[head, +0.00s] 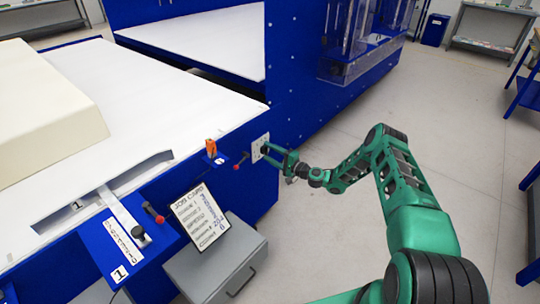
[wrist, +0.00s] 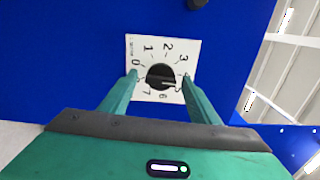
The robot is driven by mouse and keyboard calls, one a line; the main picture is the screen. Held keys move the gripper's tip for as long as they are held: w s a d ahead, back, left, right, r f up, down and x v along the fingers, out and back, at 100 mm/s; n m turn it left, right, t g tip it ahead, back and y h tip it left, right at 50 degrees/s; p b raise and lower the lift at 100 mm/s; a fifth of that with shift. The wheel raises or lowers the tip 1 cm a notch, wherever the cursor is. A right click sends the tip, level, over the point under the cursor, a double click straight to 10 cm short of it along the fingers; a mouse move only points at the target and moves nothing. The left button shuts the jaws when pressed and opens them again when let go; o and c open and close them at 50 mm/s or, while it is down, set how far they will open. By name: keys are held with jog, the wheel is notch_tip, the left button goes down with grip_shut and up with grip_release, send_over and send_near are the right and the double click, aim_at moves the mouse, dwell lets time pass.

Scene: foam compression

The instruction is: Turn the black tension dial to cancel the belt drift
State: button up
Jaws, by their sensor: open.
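The black tension dial (wrist: 160,76) sits on a white numbered plate (wrist: 136,45) on a blue panel. Its pale pointer mark faces right and slightly down, towards the right finger. The 0, 1, 2, 3, 6 and 7 can be read; the right fingertip covers part of the scale. My gripper (wrist: 160,78) is open, with one finger on each side of the dial and a small gap visible at each side. In the head view my gripper (head: 277,157) is at the plate (head: 260,146) on the blue side panel; the dial is partly hidden there.
A red-knobbed lever (head: 242,160) and an orange item (head: 211,148) are left of the plate. A job card (head: 200,217) leans on a grey box (head: 222,262). The white conveyor bed (head: 125,90) carries a cream foam block (head: 50,110).

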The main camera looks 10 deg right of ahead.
jog(key=c, duration=1.1)
jog(key=shift+o, duration=0.2)
jog(key=shift+f+n, duration=0.15)
jog(key=shift+n, duration=0.25)
jog(key=o, duration=1.1)
jog(key=shift+c, duration=0.2)
jog(key=shift+s, duration=0.1)
jog(key=v, duration=1)
jog(key=shift+s+d, duration=0.2)
jog(key=shift+d, duration=0.05)
